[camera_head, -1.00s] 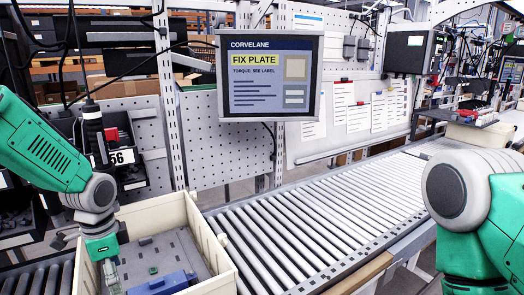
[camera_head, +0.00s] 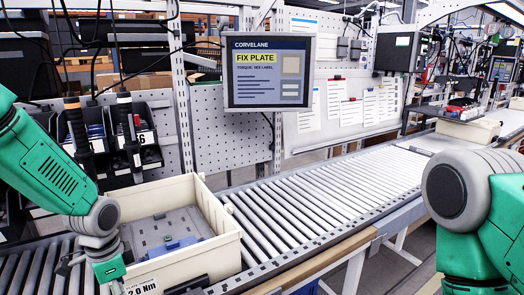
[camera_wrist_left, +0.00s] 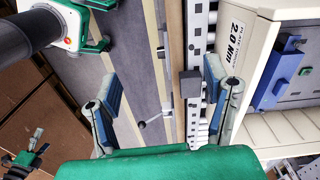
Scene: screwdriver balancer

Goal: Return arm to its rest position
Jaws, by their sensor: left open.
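My left arm comes in from the left in the head view, bent downward. Its gripper (camera_head: 88,274) is low at the near left corner of the cream bin (camera_head: 222,240), outside the bin wall. In the left wrist view the two fingers of this gripper (camera_wrist_left: 162,85) are wide apart with nothing between them. The bin's label side (camera_wrist_left: 236,50) shows to their right, apart from them. A blue part (camera_head: 178,244) lies on a grey plate (camera_head: 150,230) inside the bin. My right arm's green and grey joint shows at the right edge; its gripper is not seen.
Two dark screwdrivers (camera_head: 128,118) with orange bands hang at the left. A monitor (camera_head: 268,72) stands behind. A small green and dark thing (camera_wrist_left: 28,155) at lower left is unclear.

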